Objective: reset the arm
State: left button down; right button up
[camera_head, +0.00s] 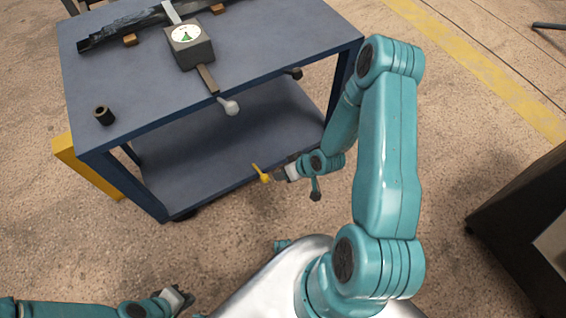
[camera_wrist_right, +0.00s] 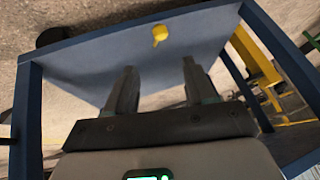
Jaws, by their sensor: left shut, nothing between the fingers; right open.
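My right gripper (camera_head: 280,174) is at the front edge of the cart's lower shelf (camera_head: 200,160). In the right wrist view its two fingers (camera_wrist_right: 158,82) are apart with nothing between them. A small yellow piece (camera_head: 262,173) with a rounded head is just past the fingertips. It also shows in the right wrist view (camera_wrist_right: 160,35), against the blue shelf and apart from the fingers. My left gripper (camera_head: 180,298) is low at the bottom left of the head view, shut and empty, away from the cart.
A dark cabinet (camera_head: 510,200) stands at right.

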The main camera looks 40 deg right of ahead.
jog(key=shift+a, duration=0.1)
jog(key=w+a+r+n+g+y, duration=0.1)
jog(key=a, duration=0.6)
jog(key=w+a+r+n+y, duration=0.1)
jog(key=a+n, duration=0.1)
jog(key=a, duration=0.4)
jog(key=s+a+m+g, duration=0.3)
jog(key=s+a+g, duration=0.3)
jog(key=s, duration=0.6)
notch_tip(320, 180, up, 16)
jog(key=a+t+p, duration=0.1)
jog(key=p, duration=1.6)
jog(key=shift+w, duration=0.25)
jog(key=shift+a, duration=0.1)
